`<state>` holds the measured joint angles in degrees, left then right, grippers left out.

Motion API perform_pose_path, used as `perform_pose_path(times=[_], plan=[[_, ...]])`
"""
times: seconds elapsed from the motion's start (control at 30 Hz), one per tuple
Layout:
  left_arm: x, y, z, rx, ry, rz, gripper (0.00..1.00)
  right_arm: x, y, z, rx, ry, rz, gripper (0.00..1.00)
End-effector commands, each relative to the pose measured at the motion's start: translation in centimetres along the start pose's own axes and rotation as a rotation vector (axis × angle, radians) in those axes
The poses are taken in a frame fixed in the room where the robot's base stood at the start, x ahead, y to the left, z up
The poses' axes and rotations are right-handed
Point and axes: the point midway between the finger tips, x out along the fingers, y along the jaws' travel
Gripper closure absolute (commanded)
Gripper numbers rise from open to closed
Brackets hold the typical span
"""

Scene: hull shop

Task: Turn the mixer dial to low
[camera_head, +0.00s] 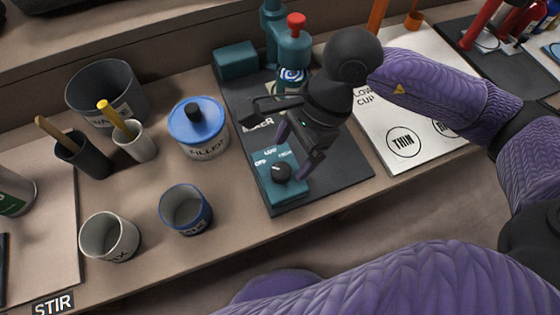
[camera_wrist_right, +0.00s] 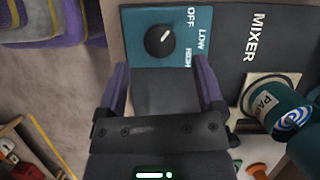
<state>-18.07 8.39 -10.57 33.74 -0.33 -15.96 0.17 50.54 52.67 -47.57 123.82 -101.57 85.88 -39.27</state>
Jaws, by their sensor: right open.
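The mixer dial (camera_head: 281,172) is a round black knob on a teal control box (camera_head: 289,194) at the near end of the dark mixer mat. Labels OFF, LOW and HIGH are printed beside it. In the right wrist view, the white mark on the dial (camera_wrist_right: 160,40) points roughly toward OFF. My right gripper (camera_head: 296,150) is open and empty, above and just beyond the dial, apart from it. In the wrist view its two fingers (camera_wrist_right: 161,68) straddle the area just below the dial. My left gripper is not in view.
The teal mixer stand (camera_head: 293,50) with a red knob rises behind. A blue-lidded filler pot (camera_head: 203,143), a blue cup (camera_head: 186,209) and a pale cup (camera_head: 109,237) stand to the left. The table's front edge is close to the box.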

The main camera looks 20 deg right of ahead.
Motion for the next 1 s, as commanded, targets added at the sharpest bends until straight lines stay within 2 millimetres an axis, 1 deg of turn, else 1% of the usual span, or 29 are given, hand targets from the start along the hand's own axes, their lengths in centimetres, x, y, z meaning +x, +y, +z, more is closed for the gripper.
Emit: perform_pose_path(times=[0.03,0.1,0.2,0.3,0.5,0.57,0.6,0.67,0.7,0.87,0.9,0.93,1.0], plan=[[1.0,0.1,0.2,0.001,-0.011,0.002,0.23,1.7,0.1,-0.2,0.001,-0.002,0.008,0.13],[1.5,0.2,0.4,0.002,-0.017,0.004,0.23,2.9,0.1,-0.2,0.001,-0.003,0.007,0.13],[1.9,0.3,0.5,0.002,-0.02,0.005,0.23,3.9,0.0,-0.1,0.003,-0.003,0.005,0.13],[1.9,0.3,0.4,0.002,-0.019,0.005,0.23,4.1,0.0,0.0,0.003,-0.003,0.002,0.13],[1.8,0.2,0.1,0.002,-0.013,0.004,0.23,4.0,0.0,0.1,0.003,-0.004,0.001,0.13],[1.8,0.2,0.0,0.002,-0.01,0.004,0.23,4.0,0.0,0.1,0.003,-0.004,0.001,0.26],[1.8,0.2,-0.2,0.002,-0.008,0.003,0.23,4.0,0.0,0.1,0.004,-0.004,0.001,0.34],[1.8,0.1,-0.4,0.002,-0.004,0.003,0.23,4.0,0.0,0.1,0.004,-0.004,0.001,0.47],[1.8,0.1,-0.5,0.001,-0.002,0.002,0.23,4.0,0.0,0.1,0.004,-0.004,0.001,0.56],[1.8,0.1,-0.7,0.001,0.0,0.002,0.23,4.0,0.0,0.1,0.004,-0.004,0.001,0.9],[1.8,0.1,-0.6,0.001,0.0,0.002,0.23,4.0,0.0,0.1,0.004,-0.004,0.001,0.98],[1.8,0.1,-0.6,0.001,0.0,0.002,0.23,4.0,0.0,0.1,0.004,-0.004,0.001,1.0],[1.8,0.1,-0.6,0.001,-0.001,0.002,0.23,4.0,0.0,0.1,0.005,-0.004,0.001,1.0]])
